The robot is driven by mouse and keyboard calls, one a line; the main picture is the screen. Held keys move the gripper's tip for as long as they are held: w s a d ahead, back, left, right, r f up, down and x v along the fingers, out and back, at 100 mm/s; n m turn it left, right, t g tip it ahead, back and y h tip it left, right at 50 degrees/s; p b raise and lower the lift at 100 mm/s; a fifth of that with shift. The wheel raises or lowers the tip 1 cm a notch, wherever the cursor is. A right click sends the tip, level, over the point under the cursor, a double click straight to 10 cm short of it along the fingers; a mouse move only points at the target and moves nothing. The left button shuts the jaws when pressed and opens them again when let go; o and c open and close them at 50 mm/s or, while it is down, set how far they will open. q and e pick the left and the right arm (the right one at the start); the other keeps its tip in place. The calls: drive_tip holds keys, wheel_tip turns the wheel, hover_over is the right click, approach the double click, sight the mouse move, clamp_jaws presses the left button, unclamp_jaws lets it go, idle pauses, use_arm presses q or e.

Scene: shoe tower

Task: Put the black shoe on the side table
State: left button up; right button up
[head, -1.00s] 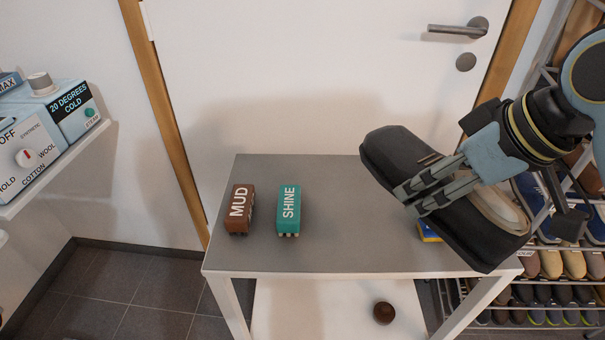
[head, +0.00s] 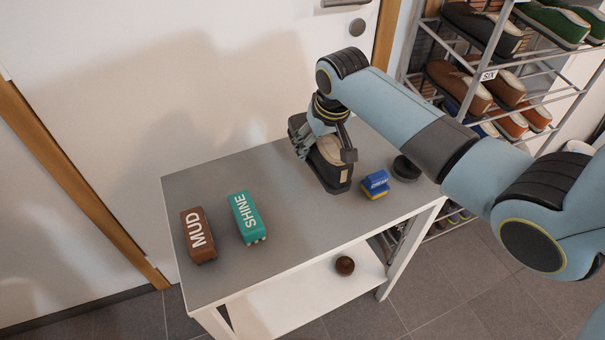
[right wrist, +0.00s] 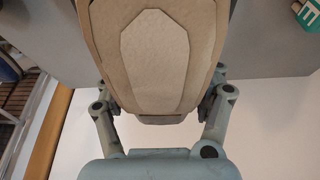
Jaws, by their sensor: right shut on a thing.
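The black shoe (head: 327,168) is at the back right part of the grey-topped side table (head: 285,235), with its sole down and roughly level. I cannot tell whether the sole touches the top. My right gripper (head: 325,149) is shut on the shoe, with one finger on each side. In the right wrist view the beige inside of the shoe (right wrist: 155,50) fills the space between the fingers. My left gripper is not in view.
A brown MUD brush (head: 197,236) and a green SHINE brush (head: 247,217) stand on the left of the table. A blue and yellow item (head: 375,184) and a dark round tin (head: 406,167) are right of the shoe. A brown ball (head: 344,266) lies on the lower shelf. A shoe rack (head: 500,75) stands behind right.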

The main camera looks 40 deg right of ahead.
hover_over(302, 181)
drive_tip(key=s, duration=0.1)
drive_tip(key=f, duration=0.3)
drive_tip(key=shift+s+a, duration=0.1)
drive_tip(key=shift+a, duration=0.15)
wheel_tip(302, 181, down, 4)
drive_tip(key=shift+r+b, duration=0.1)
drive_tip(key=shift+b, duration=0.25)
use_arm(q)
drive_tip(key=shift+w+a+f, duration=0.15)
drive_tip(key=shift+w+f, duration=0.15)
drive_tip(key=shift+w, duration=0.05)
use_arm(e)
drive_tip(key=shift+r, duration=0.1)
drive_tip(key=o, duration=1.4)
drive_tip(key=shift+o, duration=0.2)
use_arm(q)
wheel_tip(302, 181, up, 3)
drive_tip(key=p, duration=0.2)
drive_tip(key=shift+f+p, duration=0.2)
drive_tip(key=shift+p, duration=0.1)
use_arm(e)
drive_tip(key=v, duration=1.2)
drive_tip(key=shift+s, duration=0.1)
